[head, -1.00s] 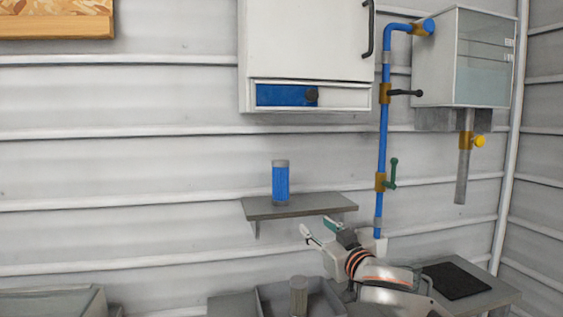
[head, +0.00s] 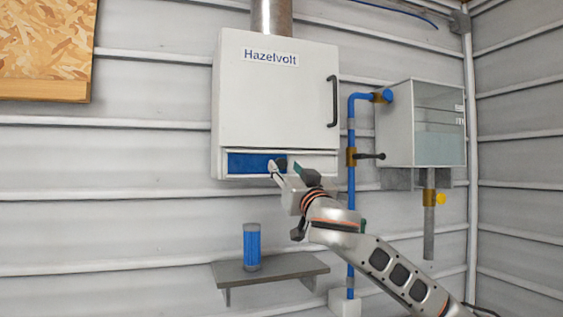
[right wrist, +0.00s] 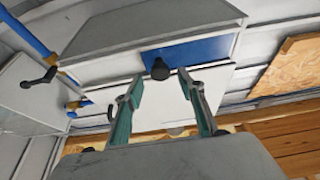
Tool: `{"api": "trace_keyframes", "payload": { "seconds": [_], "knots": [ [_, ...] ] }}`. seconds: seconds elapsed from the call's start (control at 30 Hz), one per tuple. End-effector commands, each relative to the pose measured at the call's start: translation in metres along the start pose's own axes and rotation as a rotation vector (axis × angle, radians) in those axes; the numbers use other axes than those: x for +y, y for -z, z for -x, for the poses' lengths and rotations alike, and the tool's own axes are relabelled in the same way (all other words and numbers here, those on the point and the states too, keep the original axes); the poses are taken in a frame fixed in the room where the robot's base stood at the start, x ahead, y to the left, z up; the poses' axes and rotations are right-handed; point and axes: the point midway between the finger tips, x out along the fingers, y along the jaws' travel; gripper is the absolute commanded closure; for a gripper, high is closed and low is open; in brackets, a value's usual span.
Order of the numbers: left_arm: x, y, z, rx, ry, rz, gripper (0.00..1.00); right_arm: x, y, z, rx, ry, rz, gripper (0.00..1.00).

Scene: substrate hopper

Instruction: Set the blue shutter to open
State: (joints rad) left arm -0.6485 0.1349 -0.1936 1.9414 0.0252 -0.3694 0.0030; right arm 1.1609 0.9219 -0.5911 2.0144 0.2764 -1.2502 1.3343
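The blue shutter (head: 250,163) is a flat panel in the slot at the bottom of the white Hazelvolt cabinet (head: 270,95). Its dark round knob is near the shutter's right end, mostly behind my gripper in the head view. In the right wrist view the blue shutter (right wrist: 200,52) and its black knob (right wrist: 160,69) show clearly. My right gripper (head: 284,167) is raised in front of the knob. In the right wrist view its two fingers (right wrist: 158,88) are spread apart, with the knob beyond and between their tips. I cannot tell contact. My left gripper is not in view.
A grey shelf (head: 270,272) with a blue cylinder (head: 251,246) is below the cabinet. A blue pipe (head: 351,235) with a black-handled valve (head: 370,156) runs to the right, beside a clear-fronted tank (head: 438,125).

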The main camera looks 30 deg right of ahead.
Motion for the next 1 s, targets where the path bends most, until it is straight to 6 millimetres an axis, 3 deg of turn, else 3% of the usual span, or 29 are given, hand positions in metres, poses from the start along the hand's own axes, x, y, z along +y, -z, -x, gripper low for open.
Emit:
{"api": "trace_keyframes", "payload": {
  "seconds": [0.2, 0.53, 0.57, 0.7, 1.0],
  "knots": [
    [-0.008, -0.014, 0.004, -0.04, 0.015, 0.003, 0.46, 0.0, 0.001, -0.024, 0.0, 0.0, 0.0, 0.61],
    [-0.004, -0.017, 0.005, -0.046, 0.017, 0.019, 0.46, -0.001, -0.001, -0.028, -0.001, 0.001, -0.001, 0.61],
    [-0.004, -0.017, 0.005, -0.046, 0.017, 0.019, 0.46, -0.001, -0.001, -0.028, -0.001, 0.001, -0.001, 0.64],
    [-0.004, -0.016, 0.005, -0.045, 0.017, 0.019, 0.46, -0.001, -0.001, -0.028, -0.001, 0.001, 0.0, 1.0],
    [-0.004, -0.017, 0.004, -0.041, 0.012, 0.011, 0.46, 0.004, 0.001, -0.024, 0.001, 0.001, -0.001, 1.0]
  ]
}}
